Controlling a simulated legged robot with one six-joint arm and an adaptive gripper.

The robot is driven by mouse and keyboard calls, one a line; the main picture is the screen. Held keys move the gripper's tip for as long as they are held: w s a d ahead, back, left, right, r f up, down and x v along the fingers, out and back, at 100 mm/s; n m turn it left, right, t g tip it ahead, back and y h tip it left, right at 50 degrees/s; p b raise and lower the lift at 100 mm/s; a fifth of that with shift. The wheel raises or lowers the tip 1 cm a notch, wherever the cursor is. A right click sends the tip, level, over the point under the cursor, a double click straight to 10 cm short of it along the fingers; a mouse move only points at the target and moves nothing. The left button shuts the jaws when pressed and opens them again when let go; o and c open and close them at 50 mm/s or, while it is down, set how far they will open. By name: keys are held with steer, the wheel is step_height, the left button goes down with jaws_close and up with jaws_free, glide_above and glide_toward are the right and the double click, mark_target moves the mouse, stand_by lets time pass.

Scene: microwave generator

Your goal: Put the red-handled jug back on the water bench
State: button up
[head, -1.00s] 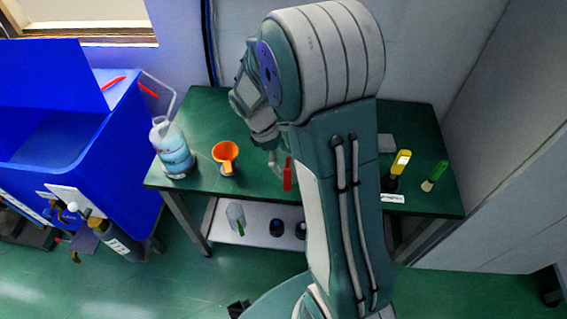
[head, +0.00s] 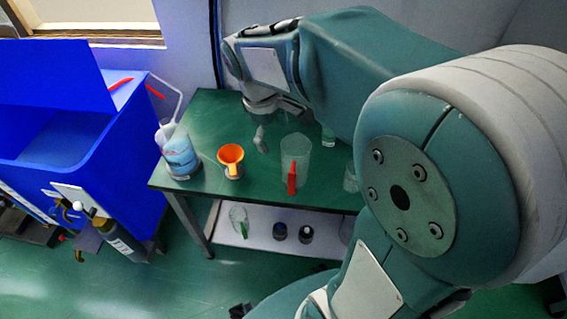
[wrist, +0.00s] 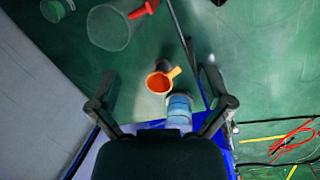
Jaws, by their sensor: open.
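The clear jug (head: 295,152) stands upright on the green bench top (head: 213,125), its red handle (head: 292,178) toward the bench's front edge. My gripper (head: 261,138) is open and empty, to the left of the jug and apart from it. In the wrist view, the open fingers (wrist: 157,88) have nothing between them. The jug also shows at the top of that view (wrist: 108,28), with its red handle (wrist: 146,8), beyond the fingertips.
An orange funnel (head: 231,157) and a blue-filled wash bottle (head: 179,152) stand left of the jug. A small clear vessel (head: 329,136) stands behind it on the right. A lower shelf (head: 260,240) holds glassware. A blue bin (head: 60,150) stands at left.

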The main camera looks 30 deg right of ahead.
steer(key=s+a+r+m+t+y, duration=0.1)
steer(key=s+r+m+t, duration=0.1)
steer(key=s, duration=0.4)
steer(key=s+a+r+m+t+y, duration=0.1)
steer(key=s+a+r+m+t, duration=0.1)
steer(key=s+m+t, duration=0.2)
steer(key=shift+s+a+r+m, duration=0.25)
steer(key=shift+s+r+m, duration=0.05)
steer(key=shift+s, duration=0.9)
